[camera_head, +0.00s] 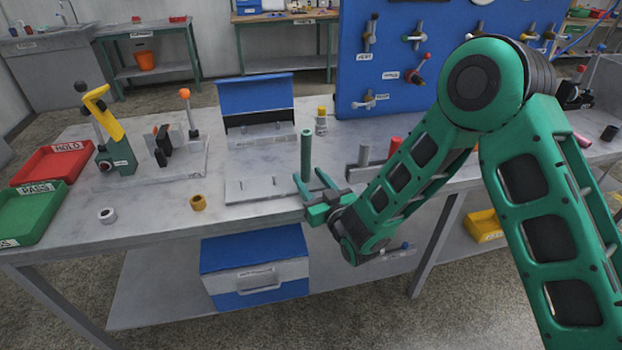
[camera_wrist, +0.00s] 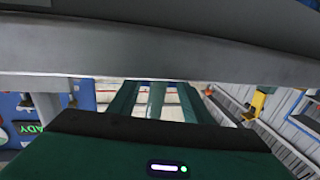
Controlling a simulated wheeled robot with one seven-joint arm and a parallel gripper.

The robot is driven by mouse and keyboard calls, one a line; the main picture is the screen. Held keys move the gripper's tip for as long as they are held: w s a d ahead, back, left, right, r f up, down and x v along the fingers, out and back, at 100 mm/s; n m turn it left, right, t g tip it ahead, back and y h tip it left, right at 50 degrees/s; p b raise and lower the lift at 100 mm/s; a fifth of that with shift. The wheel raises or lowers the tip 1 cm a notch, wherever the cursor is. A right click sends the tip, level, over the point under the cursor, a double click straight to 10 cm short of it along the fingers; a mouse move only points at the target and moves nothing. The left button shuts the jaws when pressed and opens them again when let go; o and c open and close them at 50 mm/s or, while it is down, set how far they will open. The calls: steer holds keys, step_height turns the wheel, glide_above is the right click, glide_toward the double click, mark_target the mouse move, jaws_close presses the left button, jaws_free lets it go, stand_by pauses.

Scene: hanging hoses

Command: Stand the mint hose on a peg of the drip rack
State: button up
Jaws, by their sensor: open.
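The mint hose (camera_head: 306,152) is a green tube standing upright at the right end of a low grey plate with short upright pegs, which looks like the drip rack (camera_head: 236,194). Its lower end is partly hidden by my fingers, so I cannot tell whether it sits on a peg. My gripper (camera_head: 312,181) is open, low at the bench's front edge, with one finger on each side of the hose. In the wrist view the hose (camera_wrist: 157,101) shows between the two green fingers, with gaps on both sides.
A blue open case (camera_head: 257,98) and a yellow-topped bottle (camera_head: 321,121) stand behind the rack. Grey and red cylinders (camera_head: 395,148) stand to the right, near my arm. A brass ring (camera_head: 198,203) and a toggle clamp fixture (camera_head: 117,150) are left. The bench front between is clear.

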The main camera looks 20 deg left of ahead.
steer(key=v, duration=1)
steer(key=shift+d, duration=0.2)
